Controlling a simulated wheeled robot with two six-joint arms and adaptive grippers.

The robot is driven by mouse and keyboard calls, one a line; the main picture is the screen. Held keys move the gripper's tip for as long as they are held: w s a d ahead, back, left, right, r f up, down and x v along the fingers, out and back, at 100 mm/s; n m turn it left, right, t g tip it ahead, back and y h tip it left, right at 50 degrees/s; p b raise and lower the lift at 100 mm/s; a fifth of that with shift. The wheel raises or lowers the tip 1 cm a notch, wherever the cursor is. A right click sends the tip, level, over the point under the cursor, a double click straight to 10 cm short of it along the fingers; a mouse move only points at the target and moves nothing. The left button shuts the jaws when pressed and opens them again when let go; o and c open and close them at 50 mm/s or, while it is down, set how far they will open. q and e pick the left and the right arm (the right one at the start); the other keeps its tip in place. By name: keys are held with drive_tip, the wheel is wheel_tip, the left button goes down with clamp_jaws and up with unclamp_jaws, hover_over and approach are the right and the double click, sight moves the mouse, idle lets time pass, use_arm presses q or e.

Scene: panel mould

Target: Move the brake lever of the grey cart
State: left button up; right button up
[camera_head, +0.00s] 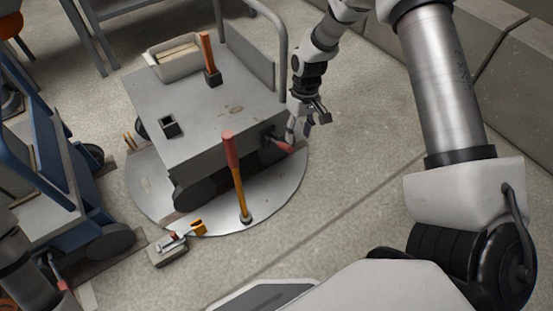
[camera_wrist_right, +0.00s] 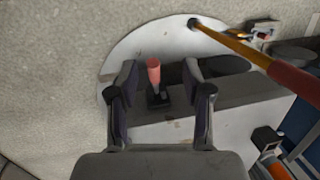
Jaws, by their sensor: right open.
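The grey cart (camera_head: 205,105) stands on a round metal plate (camera_head: 270,203). Its brake lever (camera_head: 281,145) is a short red handle on a dark base, low on the cart's side near my right gripper. My right gripper (camera_head: 303,129) is open beside that side of the cart. In the right wrist view the brake lever (camera_wrist_right: 153,72) shows between the spread fingers of the right gripper (camera_wrist_right: 160,75), with its black base below. I cannot tell whether either finger touches it. My left gripper is out of view.
A yellow post with a red grip (camera_head: 237,180) stands on the plate's near edge. A small latch box (camera_head: 172,250) lies on the floor in front. A blue cart (camera_head: 60,205) is at the left. The floor right of the plate is clear.

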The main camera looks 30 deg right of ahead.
drive_tip(key=t+b, duration=0.1)
drive_tip(key=b, duration=0.4)
hover_over(289, 149)
drive_tip(key=d, duration=0.2)
wheel_tip(289, 149, down, 5)
drive_tip(key=f+b, duration=0.1)
drive_tip(key=f, duration=0.1)
drive_tip(key=a+f+b, duration=0.1)
drive_tip(key=f+b, duration=0.1)
drive_tip(key=w+f+b, duration=0.1)
drive_tip(key=f+b, duration=0.1)
drive_tip(key=f, duration=0.1)
drive_tip(key=shift+a, duration=0.15)
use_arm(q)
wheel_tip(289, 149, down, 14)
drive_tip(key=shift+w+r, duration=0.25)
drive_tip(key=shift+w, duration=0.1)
use_arm(e)
drive_tip(key=shift+r, duration=0.1)
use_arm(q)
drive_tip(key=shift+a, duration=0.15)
use_arm(e)
drive_tip(key=shift+s, duration=0.1)
clamp_jaws()
